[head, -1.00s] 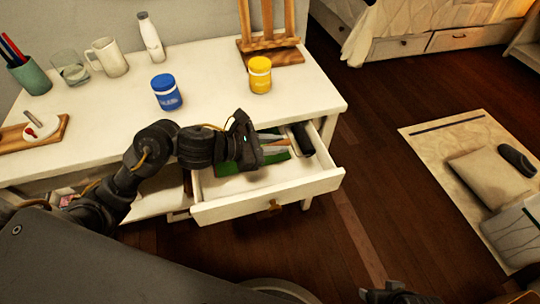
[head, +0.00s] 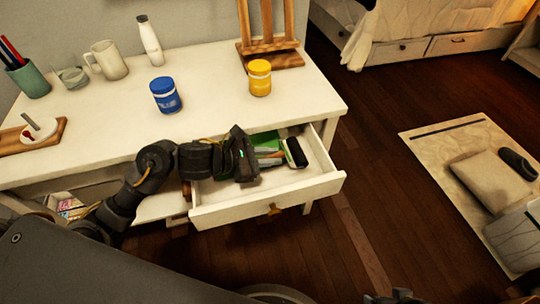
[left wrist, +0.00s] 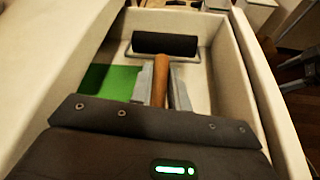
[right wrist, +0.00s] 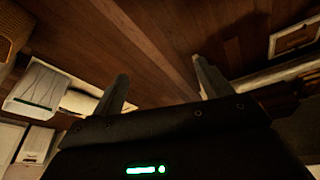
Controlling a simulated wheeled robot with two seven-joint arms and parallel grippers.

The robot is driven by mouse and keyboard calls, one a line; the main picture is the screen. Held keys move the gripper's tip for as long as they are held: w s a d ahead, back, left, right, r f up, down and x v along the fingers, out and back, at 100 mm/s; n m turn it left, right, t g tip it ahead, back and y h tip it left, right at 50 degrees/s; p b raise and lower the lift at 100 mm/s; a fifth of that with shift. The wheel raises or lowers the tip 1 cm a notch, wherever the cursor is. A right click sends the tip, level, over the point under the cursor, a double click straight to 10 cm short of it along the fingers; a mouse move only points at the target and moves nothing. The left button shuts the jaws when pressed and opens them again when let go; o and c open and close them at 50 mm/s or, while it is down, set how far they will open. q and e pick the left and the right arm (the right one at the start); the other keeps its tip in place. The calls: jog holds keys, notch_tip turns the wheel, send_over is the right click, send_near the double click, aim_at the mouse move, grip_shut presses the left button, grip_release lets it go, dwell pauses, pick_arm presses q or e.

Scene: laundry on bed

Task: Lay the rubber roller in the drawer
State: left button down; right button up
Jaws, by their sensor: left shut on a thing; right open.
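The rubber roller has a black cylinder (head: 296,152) on a metal frame and a brown handle, clearest in the left wrist view (left wrist: 165,44). My left gripper (head: 270,158) is shut on the handle, its fingers on both sides in the left wrist view (left wrist: 161,84). The roller is over or within the open white drawer (head: 310,189), cylinder towards the drawer's right end; I cannot tell whether it touches the floor. A green flat thing (left wrist: 108,81) lies in the drawer, partly hidden by my gripper. My right gripper (right wrist: 162,85) is open and empty, over the wood floor, away from the drawer.
On the white desk (head: 210,110) above the drawer stand a blue jar (head: 165,96), a yellow jar (head: 259,78), a white bottle (head: 150,40) and a wooden easel (head: 270,45). The drawer's walls stand close around my left gripper.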

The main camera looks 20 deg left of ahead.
jog(key=shift+w, duration=0.1)
pick_arm(q)
jog(key=shift+f+b, duration=0.35)
jog(key=shift+b, duration=0.15)
pick_arm(e)
jog(key=w+a+t, duration=0.1)
jog(key=w+a+r+t, duration=0.1)
jog(key=w, duration=0.1)
jog(key=shift+w+r+n+t+y, duration=0.2)
jog(key=shift+w+n+t+y, duration=0.1)
jog(key=shift+y, duration=0.1)
pick_arm(q)
jog(key=shift+f, duration=0.1)
pick_arm(e)
jog(key=shift+w+a+r, duration=0.1)
jog(key=shift+w+a, duration=0.05)
jog(key=shift+a, duration=0.05)
pick_arm(q)
jog(key=shift+f+b, duration=0.1)
jog(key=shift+b, duration=0.2)
jog(key=c, duration=1.3)
grip_release()
jog(key=shift+c, duration=0.2)
pick_arm(e)
jog(key=shift+w+a+r+t, duration=0.3)
jog(key=shift+w+r+t, duration=0.05)
jog(key=shift+w+t, duration=0.2)
